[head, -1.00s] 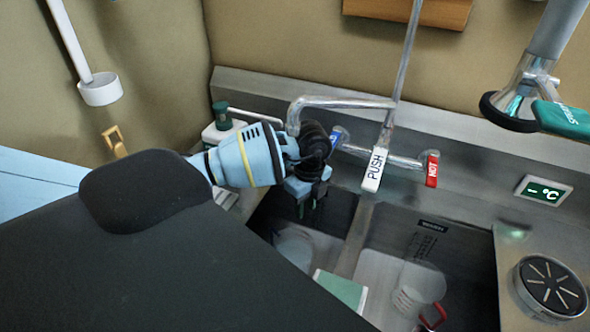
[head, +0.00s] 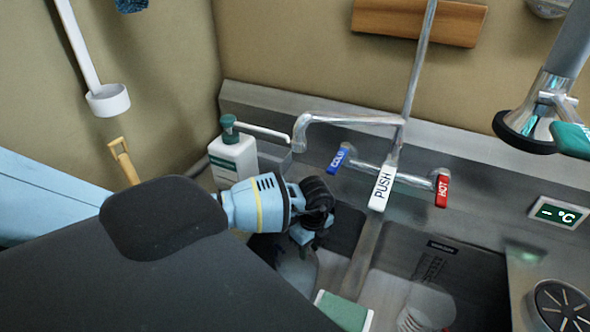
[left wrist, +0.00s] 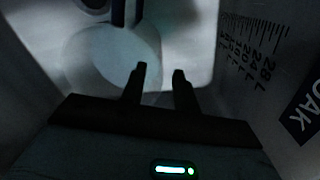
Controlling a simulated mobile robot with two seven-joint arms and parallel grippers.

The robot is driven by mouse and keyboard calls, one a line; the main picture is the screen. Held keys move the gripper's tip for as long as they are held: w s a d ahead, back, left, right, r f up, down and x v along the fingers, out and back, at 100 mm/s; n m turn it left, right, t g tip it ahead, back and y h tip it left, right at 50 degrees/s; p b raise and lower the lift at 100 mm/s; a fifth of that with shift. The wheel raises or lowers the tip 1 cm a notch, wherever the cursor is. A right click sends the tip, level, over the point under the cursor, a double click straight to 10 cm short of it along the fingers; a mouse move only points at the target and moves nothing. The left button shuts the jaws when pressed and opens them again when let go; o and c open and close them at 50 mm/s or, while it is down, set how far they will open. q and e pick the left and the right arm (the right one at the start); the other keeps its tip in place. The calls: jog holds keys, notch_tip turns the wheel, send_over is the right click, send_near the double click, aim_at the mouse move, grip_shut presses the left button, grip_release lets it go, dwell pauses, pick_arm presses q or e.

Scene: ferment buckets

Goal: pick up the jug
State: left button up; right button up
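The jug (head: 299,268) looks like a pale, translucent vessel in the left sink basin, partly hidden by my left arm. In the left wrist view a round, pale shape (left wrist: 100,62), likely the jug, lies beyond the fingertips to the upper left. My left gripper (head: 304,246) reaches down into the left basin, just above the jug. Its two dark fingers (left wrist: 158,72) stand apart with nothing between them. I cannot tell whether they touch the jug. My right gripper is not in view.
A divider (head: 365,262) separates the basins. A green-and-white sponge-like block (head: 343,311) is in front. The tap (head: 350,120) and PUSH lever (head: 382,188) stand behind. A soap bottle (head: 233,157) stands at the left. The basin wall carries a litre scale (left wrist: 255,45).

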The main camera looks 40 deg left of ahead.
aim_at(308, 257)
pick_arm(q)
notch_tip(308, 257, down, 5)
jog(key=shift+s+b, duration=0.15)
jog(key=shift+b, duration=0.15)
jog(key=shift+c, duration=0.3)
grip_shut()
jog(key=shift+r, duration=0.15)
dwell(0.9)
